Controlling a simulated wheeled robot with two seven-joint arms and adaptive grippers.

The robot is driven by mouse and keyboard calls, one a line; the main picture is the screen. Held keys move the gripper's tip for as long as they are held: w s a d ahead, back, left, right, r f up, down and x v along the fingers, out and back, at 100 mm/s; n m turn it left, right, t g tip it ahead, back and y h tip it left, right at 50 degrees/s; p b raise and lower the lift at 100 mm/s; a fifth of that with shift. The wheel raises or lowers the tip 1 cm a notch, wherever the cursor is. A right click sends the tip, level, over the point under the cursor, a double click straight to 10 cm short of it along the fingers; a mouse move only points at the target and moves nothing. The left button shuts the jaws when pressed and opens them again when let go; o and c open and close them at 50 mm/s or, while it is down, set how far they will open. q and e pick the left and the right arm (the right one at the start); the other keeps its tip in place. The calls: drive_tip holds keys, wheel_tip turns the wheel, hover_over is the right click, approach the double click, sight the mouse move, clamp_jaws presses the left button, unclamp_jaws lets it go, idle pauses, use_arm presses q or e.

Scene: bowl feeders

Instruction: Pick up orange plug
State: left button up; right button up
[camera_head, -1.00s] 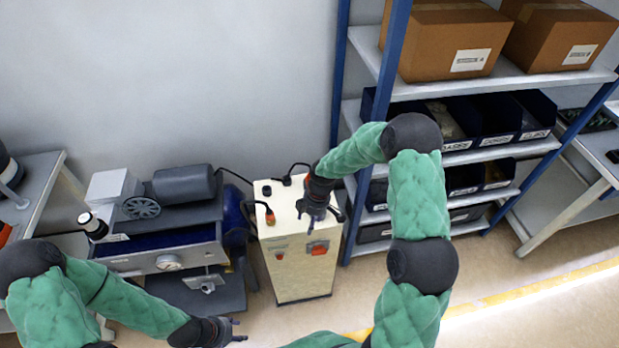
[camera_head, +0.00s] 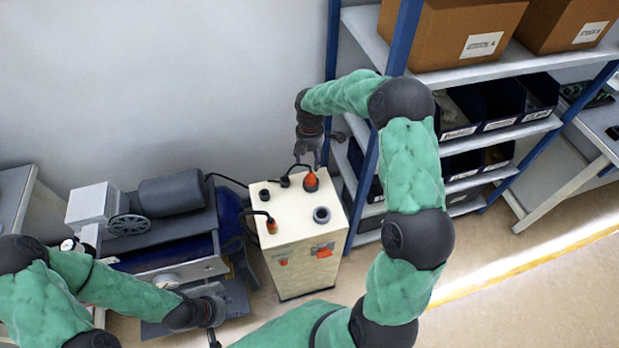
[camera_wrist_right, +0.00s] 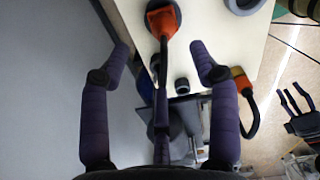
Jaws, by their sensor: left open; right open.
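An orange plug (camera_head: 311,181) with a dark cable stands in the top of a cream cabinet (camera_head: 291,213), toward the back right. It also shows in the right wrist view (camera_wrist_right: 162,20), beyond the fingertips and roughly centred between them. My right gripper (camera_head: 308,161) is open and empty, just behind the plug; in its wrist view the fingers (camera_wrist_right: 162,60) are spread apart. A second orange plug (camera_head: 270,226) sits on the cabinet's left side with a black cable, also in the wrist view (camera_wrist_right: 241,82). My left gripper (camera_head: 214,338) is open at the lower left, partly cut off.
An empty grey socket (camera_head: 321,215) is on the cabinet top, right of centre. A dark cable outlet (camera_head: 284,181) is next to the plug. Blue shelving (camera_head: 375,165) stands close on the right, a motor machine (camera_head: 165,215) on the left, and the wall behind.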

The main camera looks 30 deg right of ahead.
sight(311, 172)
wheel_tip(311, 172, down, 4)
drive_tip(key=shift+w+r, duration=0.1)
drive_tip(key=shift+r, duration=0.1)
drive_tip(key=shift+f+b, duration=0.3)
drive_tip(key=shift+f, duration=0.1)
drive_tip(key=f, duration=0.3)
drive_tip(key=f+b, duration=0.1)
drive_tip(key=shift+s+d+f, duration=0.15)
drive_tip(key=shift+s, duration=0.2)
clamp_jaws()
